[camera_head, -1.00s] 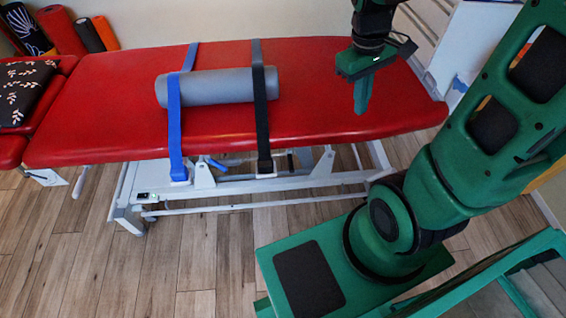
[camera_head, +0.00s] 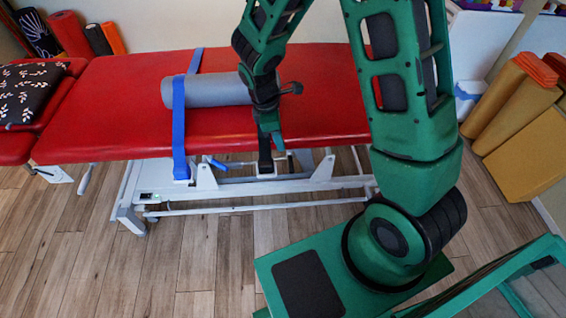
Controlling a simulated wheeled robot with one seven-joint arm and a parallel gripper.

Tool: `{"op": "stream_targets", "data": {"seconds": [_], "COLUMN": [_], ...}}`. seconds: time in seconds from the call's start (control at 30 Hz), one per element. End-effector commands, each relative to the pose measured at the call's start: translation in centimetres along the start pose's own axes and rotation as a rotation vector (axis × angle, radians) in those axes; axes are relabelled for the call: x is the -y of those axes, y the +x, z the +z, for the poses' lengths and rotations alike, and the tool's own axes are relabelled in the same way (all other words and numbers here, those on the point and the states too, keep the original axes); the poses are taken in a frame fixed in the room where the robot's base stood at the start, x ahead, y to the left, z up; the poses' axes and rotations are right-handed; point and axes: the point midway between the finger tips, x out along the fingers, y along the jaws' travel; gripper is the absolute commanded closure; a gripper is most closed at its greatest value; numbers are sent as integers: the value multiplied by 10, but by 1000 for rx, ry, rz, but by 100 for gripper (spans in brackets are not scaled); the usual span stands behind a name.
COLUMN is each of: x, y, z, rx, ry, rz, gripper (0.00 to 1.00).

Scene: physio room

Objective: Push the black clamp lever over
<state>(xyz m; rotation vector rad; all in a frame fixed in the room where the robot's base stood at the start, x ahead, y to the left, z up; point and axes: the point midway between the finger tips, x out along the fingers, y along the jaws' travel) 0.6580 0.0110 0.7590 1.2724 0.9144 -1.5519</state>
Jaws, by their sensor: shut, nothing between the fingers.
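The black clamp lever (camera_head: 290,159) is a small dark piece under the front edge of the red treatment table (camera_head: 110,110), just right of the black strap's lower end (camera_head: 265,160). It is tiny in this view, so its exact angle is hard to tell. My gripper (camera_head: 276,146) is shut and empty. It points down in front of the table's front edge, just above and left of the lever in the picture. I cannot tell whether it touches the strap or lever. My arm hides most of the black strap.
A grey roll (camera_head: 215,87) lies on the table under a blue strap (camera_head: 179,130). A blue lever (camera_head: 216,164) sits left of the black strap on the white frame (camera_head: 235,190). Yellow mats (camera_head: 525,140) stand at the right. The wooden floor in front is clear.

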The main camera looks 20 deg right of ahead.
Motion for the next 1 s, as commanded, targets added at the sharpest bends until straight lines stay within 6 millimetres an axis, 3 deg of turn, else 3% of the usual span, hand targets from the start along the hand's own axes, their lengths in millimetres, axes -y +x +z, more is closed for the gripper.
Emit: {"op": "stream_targets", "data": {"seconds": [0.47, 1.0], "x": [0, 1], "y": [5, 83], "z": [-3, -2], "rx": [0, 1], "ry": [-11, -9], "rz": [0, -2], "gripper": [100, 100]}}
